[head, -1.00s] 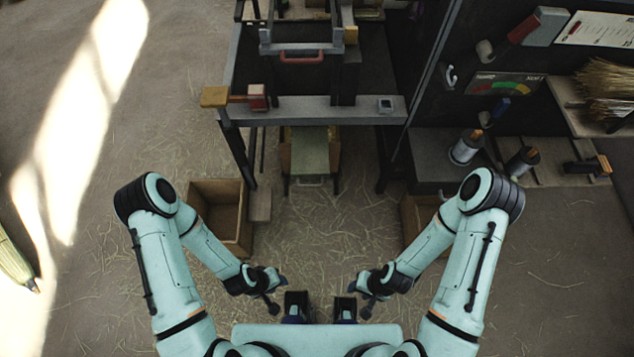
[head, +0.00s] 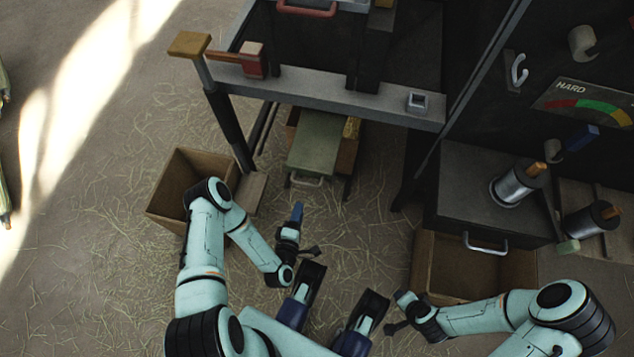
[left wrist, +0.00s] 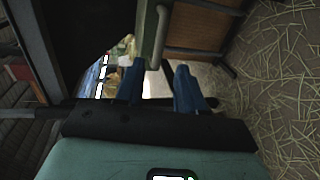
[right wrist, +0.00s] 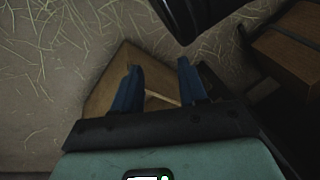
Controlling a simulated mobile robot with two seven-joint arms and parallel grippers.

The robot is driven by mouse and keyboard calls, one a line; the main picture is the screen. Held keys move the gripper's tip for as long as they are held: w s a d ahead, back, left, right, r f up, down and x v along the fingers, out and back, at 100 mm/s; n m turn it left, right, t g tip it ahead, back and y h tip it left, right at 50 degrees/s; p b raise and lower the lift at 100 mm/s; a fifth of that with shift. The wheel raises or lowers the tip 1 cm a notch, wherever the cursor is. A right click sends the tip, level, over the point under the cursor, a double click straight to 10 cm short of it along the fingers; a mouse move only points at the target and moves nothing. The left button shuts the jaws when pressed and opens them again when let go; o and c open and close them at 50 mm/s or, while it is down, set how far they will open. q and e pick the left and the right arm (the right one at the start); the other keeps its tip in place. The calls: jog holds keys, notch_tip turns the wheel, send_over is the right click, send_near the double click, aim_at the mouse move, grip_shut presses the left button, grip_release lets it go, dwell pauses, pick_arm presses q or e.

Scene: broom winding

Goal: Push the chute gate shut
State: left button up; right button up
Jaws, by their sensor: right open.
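A green panel (head: 318,142) with a grey handle (head: 306,180) at its front edge juts out low under the machine in the head view; it looks like the chute gate. My left gripper (head: 297,211) is just in front of and below the handle, pointing at it. In the left wrist view its blue fingers (left wrist: 158,86) are apart, with the green panel's edge (left wrist: 153,32) ahead of them. I cannot tell whether they touch it. My right gripper (right wrist: 158,88) is open and empty, far to the right of the panel, above a wooden box (right wrist: 108,75).
A wooden box (head: 180,163) stands on the left and another (head: 440,272) on the right. A dark cabinet (head: 480,190) with spools stands at right. The machine's front beam (head: 330,104) runs above the panel. Straw-strewn floor (head: 370,240) is open between the boxes.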

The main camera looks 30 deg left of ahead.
aim_at(307, 185)
pick_arm(q)
jog(key=shift+b+x, duration=1.9)
jog(key=shift+x, duration=4.35)
pick_arm(e)
jog(key=s+d+f+g, duration=0.1)
jog(key=s+f+g, duration=0.2)
jog(key=s+f, duration=0.3)
jog(key=shift+s+m, duration=0.3)
jog(key=shift+s, duration=0.75)
pick_arm(q)
jog(key=shift+c, duration=0.3)
pick_arm(e)
jog(key=shift+f, duration=0.1)
pick_arm(q)
grip_shut()
